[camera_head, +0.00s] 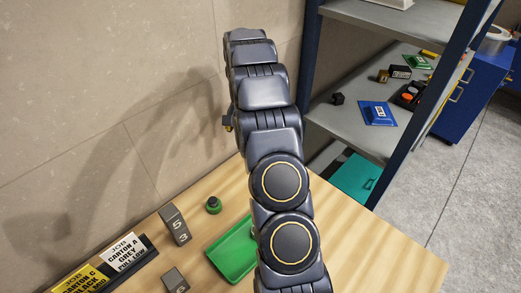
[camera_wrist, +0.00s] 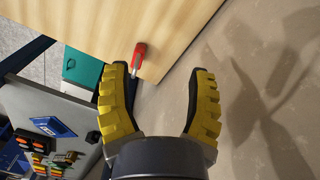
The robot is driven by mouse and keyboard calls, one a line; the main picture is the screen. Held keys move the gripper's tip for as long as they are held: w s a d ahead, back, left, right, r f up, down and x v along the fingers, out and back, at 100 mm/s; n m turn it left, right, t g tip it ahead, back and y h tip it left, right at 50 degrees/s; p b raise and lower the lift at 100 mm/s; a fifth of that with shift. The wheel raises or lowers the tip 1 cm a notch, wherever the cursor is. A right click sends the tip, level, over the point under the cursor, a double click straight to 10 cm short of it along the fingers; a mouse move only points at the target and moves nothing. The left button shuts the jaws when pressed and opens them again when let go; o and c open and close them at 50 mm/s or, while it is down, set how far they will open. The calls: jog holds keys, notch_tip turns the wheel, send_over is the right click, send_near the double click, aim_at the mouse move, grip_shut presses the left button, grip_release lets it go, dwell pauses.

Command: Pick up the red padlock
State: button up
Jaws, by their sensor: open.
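The red padlock (camera_wrist: 139,51) lies on the wooden table (camera_wrist: 115,22) near its edge, in the upper middle of the wrist view. A grey part, which looks like its shackle, points down toward the table edge. My gripper (camera_wrist: 159,70) is open and empty, with its two yellow and black fingers spread wide. The padlock shows between the fingertips, nearer the left finger; I see no contact. In the head view I cannot see the padlock, and my arm covers most of the gripper.
On the table are a green tray (camera_head: 232,255), a green round piece (camera_head: 213,205), grey numbered blocks (camera_head: 175,225) and job signs (camera_head: 105,262). A wall (camera_head: 100,90) stands close behind. A metal shelf (camera_head: 350,118) with small items stands at the right.

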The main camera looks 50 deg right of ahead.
jog(key=d+f+m, duration=0.1)
jog(key=d+f, duration=0.4)
jog(key=d+f+m, duration=0.1)
jog(key=d+f, duration=0.2)
jog(key=shift+s+d+m, duration=0.1)
jog(key=shift+s+m, duration=0.2)
jog(key=shift+s, duration=0.05)
notch_tip(320, 180, down, 3)
jog(key=shift+r, duration=0.2)
jog(key=f, duration=0.5)
jog(key=shift+w+d, duration=0.1)
jog(key=shift+d, duration=0.1)
grip_shut()
